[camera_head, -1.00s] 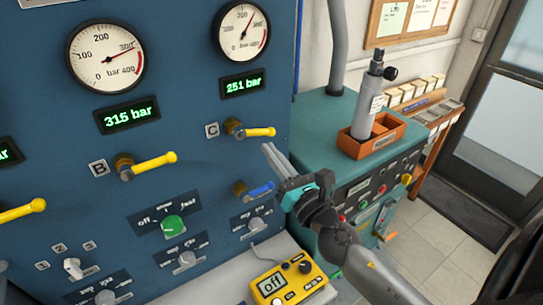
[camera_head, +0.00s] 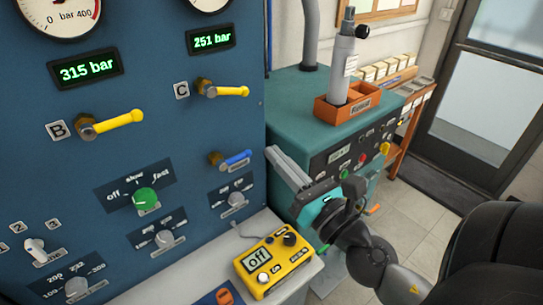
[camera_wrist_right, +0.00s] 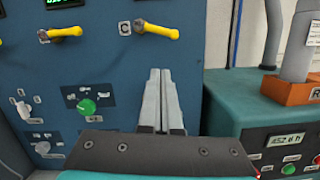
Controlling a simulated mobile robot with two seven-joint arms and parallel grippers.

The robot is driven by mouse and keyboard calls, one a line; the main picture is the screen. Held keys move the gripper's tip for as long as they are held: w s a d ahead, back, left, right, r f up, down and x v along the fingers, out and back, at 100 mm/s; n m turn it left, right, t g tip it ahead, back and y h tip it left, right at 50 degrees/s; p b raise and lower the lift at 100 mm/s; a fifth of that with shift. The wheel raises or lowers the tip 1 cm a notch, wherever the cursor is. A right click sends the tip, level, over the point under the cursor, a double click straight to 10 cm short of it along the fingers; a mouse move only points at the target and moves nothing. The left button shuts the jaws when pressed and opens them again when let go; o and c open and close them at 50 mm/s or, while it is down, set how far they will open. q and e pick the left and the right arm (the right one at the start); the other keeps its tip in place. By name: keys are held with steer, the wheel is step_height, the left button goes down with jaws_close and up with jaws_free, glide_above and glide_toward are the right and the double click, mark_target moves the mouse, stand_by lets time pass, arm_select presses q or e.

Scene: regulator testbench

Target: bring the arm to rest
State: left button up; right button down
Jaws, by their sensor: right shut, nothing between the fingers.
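My right gripper (camera_head: 288,168) is shut and empty in the head view. It hangs in the air in front of the right edge of the blue panel (camera_head: 150,85), near the blue-handled valve (camera_head: 235,159). In the right wrist view its two grey fingers (camera_wrist_right: 161,75) lie side by side and point toward the panel. The fingers appear clear of the valves. My right arm (camera_head: 375,262) comes in from the lower right. My left gripper is in neither view.
Yellow valve B (camera_head: 115,122) and yellow valve C (camera_head: 225,90) stick out of the panel. A yellow meter (camera_head: 276,262) lies on the ledge below. A teal cabinet (camera_head: 290,95) right of the panel carries an orange tray (camera_head: 366,100) with a grey cylinder (camera_head: 343,65).

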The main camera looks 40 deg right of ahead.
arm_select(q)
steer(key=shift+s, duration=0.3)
